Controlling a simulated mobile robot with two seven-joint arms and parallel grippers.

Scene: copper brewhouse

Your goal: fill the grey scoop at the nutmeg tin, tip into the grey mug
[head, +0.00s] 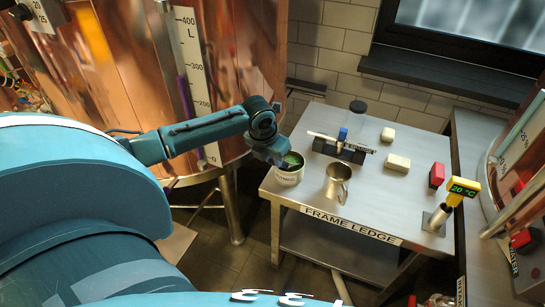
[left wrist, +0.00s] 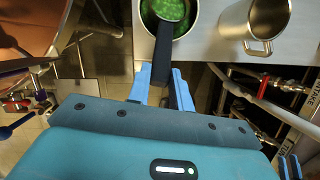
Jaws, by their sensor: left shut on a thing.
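The nutmeg tin (head: 289,178) is a pale round tin with a label and green contents, standing at the left edge of the table. It also shows at the top of the left wrist view (left wrist: 192,24). My left gripper (head: 277,152) is just above it, shut on the dark handle of the scoop (left wrist: 162,50). The handle runs from between the fingers (left wrist: 161,76) over the tin's rim. The scoop's head is at or inside the tin's mouth among bright green grains; its fill is hard to tell. The grey metal mug (head: 338,184) stands upright to the right of the tin, apart from it.
The steel table (head: 300,208) has a "FRAME LEDGE" label on its front. Behind the mug are a dark rack (head: 338,150) and a clear jar (head: 357,112). Pale blocks (head: 397,163), a red block (head: 437,176) and a yellow thermometer (head: 462,190) stand right.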

